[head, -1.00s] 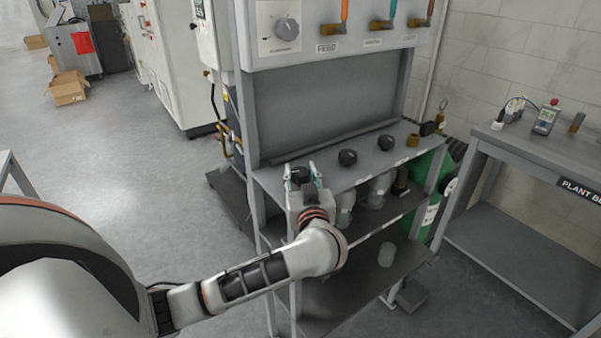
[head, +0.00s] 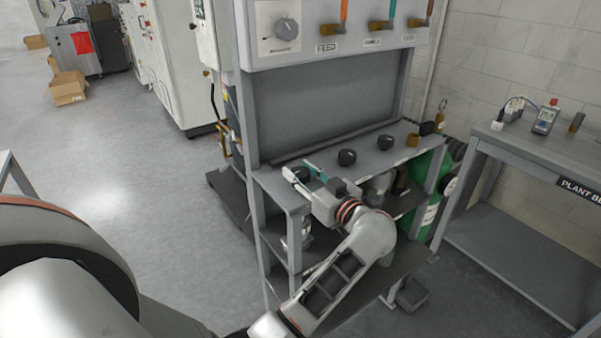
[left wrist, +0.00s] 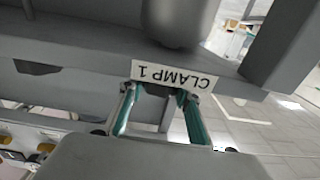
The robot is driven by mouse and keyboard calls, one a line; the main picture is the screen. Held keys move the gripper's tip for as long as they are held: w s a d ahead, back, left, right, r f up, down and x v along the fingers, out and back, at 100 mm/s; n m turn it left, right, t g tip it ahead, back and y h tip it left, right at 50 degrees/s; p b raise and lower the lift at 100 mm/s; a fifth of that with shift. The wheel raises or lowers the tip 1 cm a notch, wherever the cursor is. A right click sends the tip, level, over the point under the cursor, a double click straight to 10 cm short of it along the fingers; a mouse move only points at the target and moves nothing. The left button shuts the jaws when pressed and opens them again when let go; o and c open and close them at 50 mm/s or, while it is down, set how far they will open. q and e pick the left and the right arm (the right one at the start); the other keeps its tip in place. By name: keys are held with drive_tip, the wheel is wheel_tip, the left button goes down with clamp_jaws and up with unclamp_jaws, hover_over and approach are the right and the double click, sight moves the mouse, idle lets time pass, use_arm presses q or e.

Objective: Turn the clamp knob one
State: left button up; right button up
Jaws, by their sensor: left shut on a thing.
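Clamp knob one (head: 301,174) is the leftmost of three black knobs along the front of the grey shelf. My left gripper (head: 296,169) has its fingers on either side of it and is shut on it, with the wrist lying to the lower right. In the left wrist view, the "CLAMP 1" label (left wrist: 176,78) appears upside down on the shelf edge, by the teal-padded fingers (left wrist: 158,103). The fingers hide part of the knob, so its turn angle is unclear. My right gripper is not in view.
The other two knobs, the middle one (head: 347,157) and the right one (head: 385,142), stand farther along the shelf (head: 322,154). Above is a panel with a dial (head: 286,29) and coloured tubes. A side bench (head: 535,148) with instruments stands right. Open floor lies left.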

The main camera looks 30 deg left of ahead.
use_arm(q)
drive_tip(key=shift+r, duration=0.1)
drive_tip(key=o, duration=1.1)
drive_tip(key=shift+a, duration=0.1)
drive_tip(key=shift+o, duration=0.2)
